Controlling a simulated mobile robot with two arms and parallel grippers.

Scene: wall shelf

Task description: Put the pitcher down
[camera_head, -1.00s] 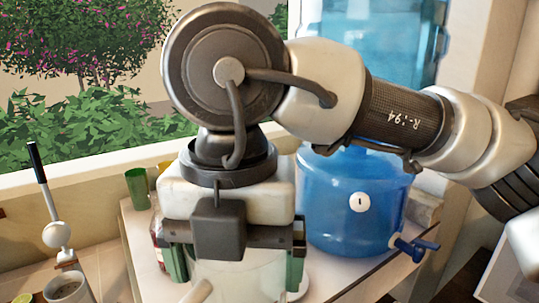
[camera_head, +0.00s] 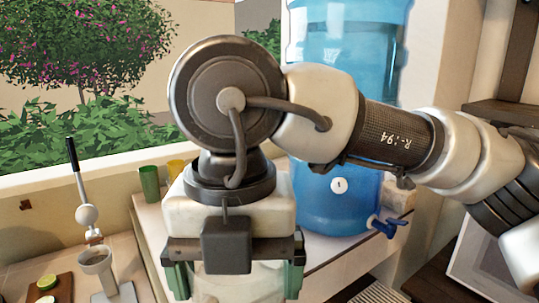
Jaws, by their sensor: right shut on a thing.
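My right gripper (camera_head: 236,278) hangs down in the middle of the head view, its two green-padded fingers on either side of a pale, translucent pitcher (camera_head: 238,288). It is shut on the pitcher. Only a small part of the pitcher shows below the gripper body; the rest is hidden or below the picture's edge. I cannot tell whether its base touches anything. My left gripper is not in view.
A blue water dispenser (camera_head: 330,205) with a tap stands on a pale counter (camera_head: 318,252) behind and right of my gripper. A green cup (camera_head: 149,183) and a yellow cup (camera_head: 175,168) stand behind left. A citrus press (camera_head: 95,262) and a board with cut limes (camera_head: 52,288) are at left.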

